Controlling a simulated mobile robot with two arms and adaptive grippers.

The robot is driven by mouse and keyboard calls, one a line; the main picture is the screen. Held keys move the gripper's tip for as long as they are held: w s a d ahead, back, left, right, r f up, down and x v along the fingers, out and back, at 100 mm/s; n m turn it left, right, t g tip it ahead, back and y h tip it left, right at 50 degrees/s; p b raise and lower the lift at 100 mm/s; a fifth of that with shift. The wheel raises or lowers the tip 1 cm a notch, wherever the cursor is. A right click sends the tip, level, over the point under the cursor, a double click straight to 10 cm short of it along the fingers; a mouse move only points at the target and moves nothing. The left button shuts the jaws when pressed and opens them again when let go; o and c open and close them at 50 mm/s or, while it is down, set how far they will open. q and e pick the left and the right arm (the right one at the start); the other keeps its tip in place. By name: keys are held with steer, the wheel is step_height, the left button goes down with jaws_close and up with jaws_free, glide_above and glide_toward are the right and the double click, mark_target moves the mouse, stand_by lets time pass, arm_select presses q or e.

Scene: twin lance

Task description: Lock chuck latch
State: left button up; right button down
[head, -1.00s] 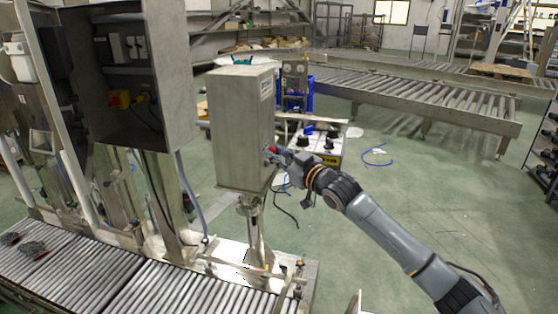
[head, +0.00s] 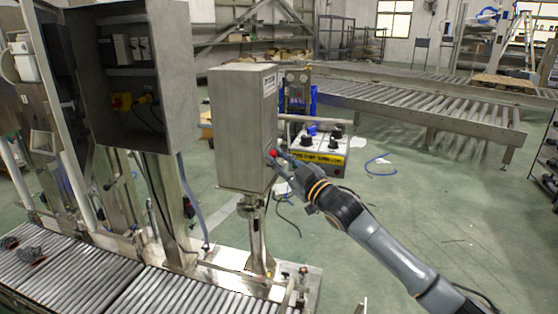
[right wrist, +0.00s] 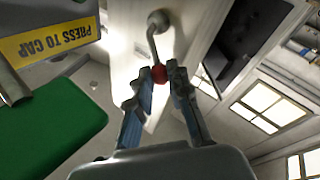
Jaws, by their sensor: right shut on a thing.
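A grey metal box (head: 241,130) stands on a post beside the roller conveyor in the head view. The latch is a short bent metal lever (right wrist: 152,42) with a red ball knob (right wrist: 159,74). It rises from a round pivot (right wrist: 158,19) on a pale panel in the right wrist view. In the head view the red knob (head: 273,153) shows at the box's right side, low down. My right gripper (right wrist: 158,80) is shut on the red knob, one finger on each side. It also shows in the head view (head: 277,156). My left gripper is not in view.
A control unit with black knobs and a yellow label (head: 320,157) stands behind my right gripper. An open cabinet (head: 140,85) is left of the box. A roller conveyor (head: 70,262) runs in front. Green floor (head: 455,215) is open at the right.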

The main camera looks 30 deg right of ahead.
steer(key=c, duration=1.5)
jaws_free()
steer(key=v, duration=1.2)
steer(key=shift+f, duration=0.15)
